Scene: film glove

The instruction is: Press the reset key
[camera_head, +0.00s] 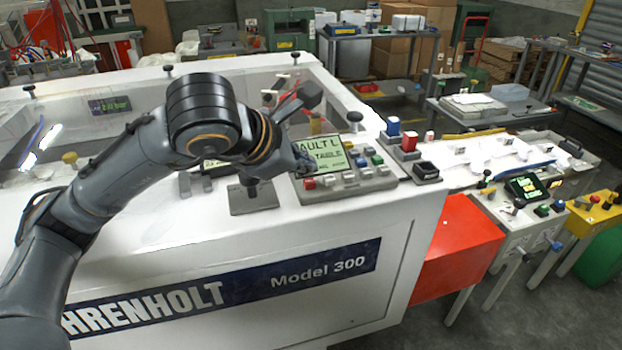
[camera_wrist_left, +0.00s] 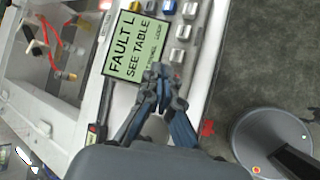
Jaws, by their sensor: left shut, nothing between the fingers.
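The control panel (camera_head: 345,190) sits on the white machine's front ledge, with a green screen (camera_head: 331,158) and rows of small keys below it. The screen also shows in the left wrist view (camera_wrist_left: 121,69), reading "FAULT L, SEE TABLE". I cannot read which is the reset key.
A grey plate with a dark knob (camera_head: 254,197) is left of the panel. The clear machine cover (camera_head: 290,85) lies behind. Further right are a red cabinet (camera_head: 455,245) and another console (camera_head: 528,189).

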